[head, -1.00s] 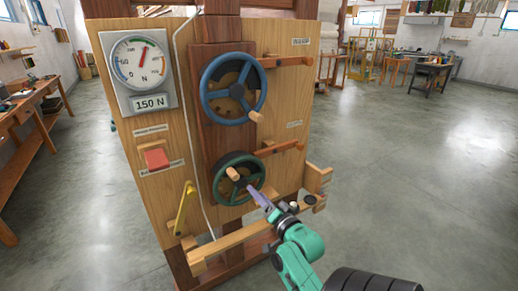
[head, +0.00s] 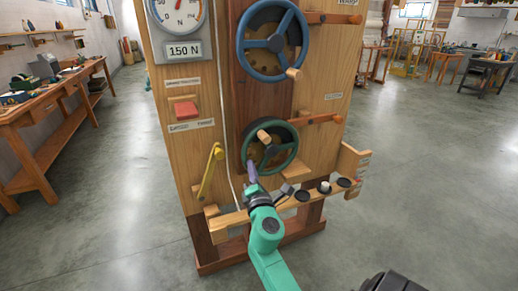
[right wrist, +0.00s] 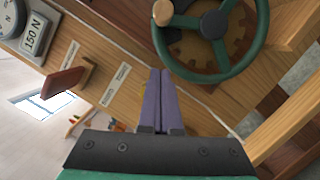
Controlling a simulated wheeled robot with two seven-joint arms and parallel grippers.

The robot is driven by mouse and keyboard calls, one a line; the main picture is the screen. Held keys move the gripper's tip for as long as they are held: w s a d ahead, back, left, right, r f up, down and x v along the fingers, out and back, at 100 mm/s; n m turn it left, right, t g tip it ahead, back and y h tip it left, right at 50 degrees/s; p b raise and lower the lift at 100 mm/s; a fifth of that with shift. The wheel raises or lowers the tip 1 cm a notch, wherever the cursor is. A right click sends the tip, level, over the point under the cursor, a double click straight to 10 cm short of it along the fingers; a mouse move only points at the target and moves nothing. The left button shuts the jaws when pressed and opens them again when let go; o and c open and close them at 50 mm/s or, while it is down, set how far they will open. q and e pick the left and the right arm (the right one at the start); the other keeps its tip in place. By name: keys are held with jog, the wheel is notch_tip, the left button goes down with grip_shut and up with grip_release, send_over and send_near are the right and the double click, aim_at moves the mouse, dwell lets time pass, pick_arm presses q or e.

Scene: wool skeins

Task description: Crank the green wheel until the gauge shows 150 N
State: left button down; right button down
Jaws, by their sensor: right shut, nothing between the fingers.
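The green wheel (head: 270,146) is on the lower part of the wooden panel, with its wooden crank knob (head: 264,136) at the upper left of the hub. It also fills the top of the right wrist view (right wrist: 212,40), its knob (right wrist: 163,12) at upper left. The gauge (head: 180,14) is cut off at the top of the head view; its display (head: 184,51) reads 150 N. My right gripper (head: 251,166) is shut and empty, just below and left of the wheel's rim; its purple fingers (right wrist: 166,75) lie together. My left gripper is not in view.
A blue wheel (head: 272,40) with a wooden knob sits above. A red block (head: 186,111) and a yellow lever (head: 210,170) are at left on the panel. A wooden ledge (head: 232,220) runs along the bottom. Open floor lies on both sides.

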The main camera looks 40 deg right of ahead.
aim_at(263, 141)
jog(key=w+d+r+p, duration=0.2)
jog(key=w+d, duration=0.2)
jog(key=d, duration=0.2)
jog(key=shift+d+r+p, duration=0.3)
jog(key=shift+d+r, duration=0.05)
jog(key=shift+w, duration=0.15)
jog(key=shift+s+d+r+m+p, duration=0.25)
jog(key=shift+d+r+m+p, duration=0.5)
jog(key=shift+p, duration=0.4)
jog(key=shift+f, duration=0.2)
